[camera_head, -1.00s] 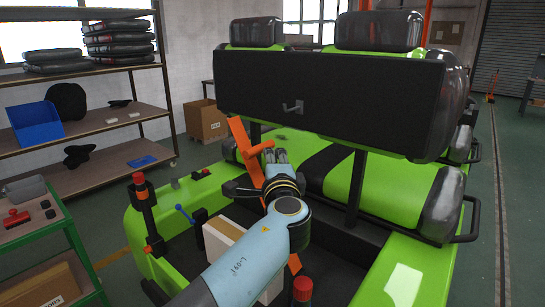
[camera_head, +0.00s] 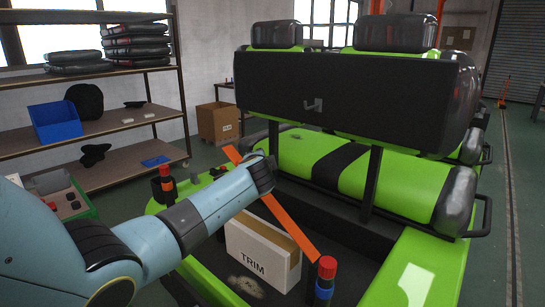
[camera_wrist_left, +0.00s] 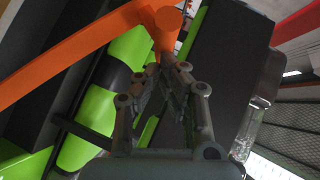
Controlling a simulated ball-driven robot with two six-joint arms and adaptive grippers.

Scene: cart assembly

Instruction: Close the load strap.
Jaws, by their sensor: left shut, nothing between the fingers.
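The load strap (camera_head: 290,227) is a flat orange bar. In the head view it slants over the TRIM box (camera_head: 262,252), from behind my left wrist down to a red-capped post (camera_head: 325,280) at the right. My left arm comes in from the left and its hand hides part of the strap; the fingers are hidden there. In the left wrist view the strap (camera_wrist_left: 70,55) crosses the upper left and has a round orange handle (camera_wrist_left: 168,20). My left gripper (camera_wrist_left: 168,75) is shut and empty, with its tips just below the handle; I cannot tell whether they touch. My right gripper is not in view.
A second red-capped post (camera_head: 165,186) stands at the cart's left side. The green seat (camera_head: 385,175) and black backrest (camera_head: 340,95) are behind the strap. A shelf (camera_head: 110,125) with a blue bin (camera_head: 55,122) stands at the left. A cardboard box (camera_head: 218,122) is on the floor.

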